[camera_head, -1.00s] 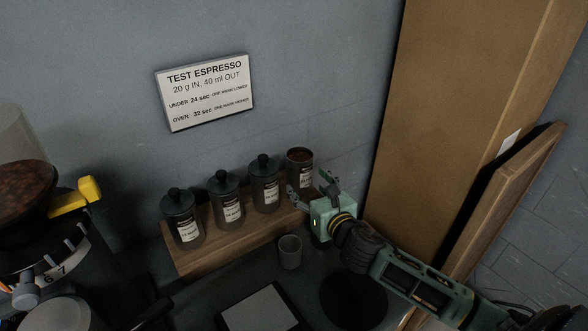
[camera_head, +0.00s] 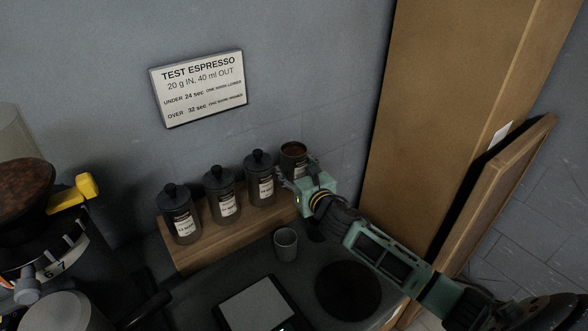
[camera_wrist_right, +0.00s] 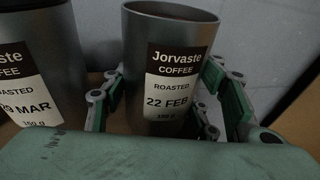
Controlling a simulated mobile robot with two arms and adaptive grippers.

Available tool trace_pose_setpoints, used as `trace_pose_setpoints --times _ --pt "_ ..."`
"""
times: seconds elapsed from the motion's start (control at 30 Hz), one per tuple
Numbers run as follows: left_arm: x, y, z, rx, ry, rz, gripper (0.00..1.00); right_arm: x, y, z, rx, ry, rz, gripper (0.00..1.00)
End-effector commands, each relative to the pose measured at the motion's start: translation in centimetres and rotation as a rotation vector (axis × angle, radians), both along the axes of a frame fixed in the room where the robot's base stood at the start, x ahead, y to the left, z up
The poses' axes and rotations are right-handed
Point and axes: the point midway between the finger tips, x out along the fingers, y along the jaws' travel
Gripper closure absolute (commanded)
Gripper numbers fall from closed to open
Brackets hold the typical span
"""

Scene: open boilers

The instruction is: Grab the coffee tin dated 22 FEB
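The tin labelled "Jorvaste Coffee, roasted 22 FEB" (camera_wrist_right: 168,72) is a grey, lidless cylinder standing upright. In the head view it is the rightmost tin (camera_head: 293,158) in the row, with brown coffee visible at its top. My right gripper (camera_head: 299,169) is at this tin, with one finger on each side of it. In the right wrist view the fingers (camera_wrist_right: 162,98) are close to the tin's sides; firm contact cannot be made out. The tin still stands in the row. My left gripper is not in view.
Several lidded tins (camera_head: 222,192) stand left of it on a wooden stand (camera_head: 208,246); a neighbour labelled MAR (camera_wrist_right: 35,75) is close to the left finger. A small grey cup (camera_head: 286,244) and a scale (camera_head: 258,304) are in front. A tall brown panel (camera_head: 430,110) rises at right.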

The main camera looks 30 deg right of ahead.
Motion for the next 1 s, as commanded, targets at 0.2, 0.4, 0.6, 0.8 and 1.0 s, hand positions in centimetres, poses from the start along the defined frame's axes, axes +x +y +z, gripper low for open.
trace_pose_setpoints --times 0.2,0.4,0.6,0.8,1.0 --pt "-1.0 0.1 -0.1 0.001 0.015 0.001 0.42 0.0 0.0 0.0 0.000 0.000 0.000 0.71" --pt "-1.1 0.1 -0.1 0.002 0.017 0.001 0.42 0.0 0.0 0.1 0.000 -0.003 0.000 0.82" --pt "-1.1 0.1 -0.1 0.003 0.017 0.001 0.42 0.0 0.0 0.3 0.000 -0.003 0.000 0.82" --pt "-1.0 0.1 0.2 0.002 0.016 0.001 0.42 0.1 -0.1 2.0 -0.003 -0.006 0.001 0.82" --pt "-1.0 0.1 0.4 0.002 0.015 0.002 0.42 -1.0 -0.7 4.9 -0.007 -0.003 0.000 0.82"
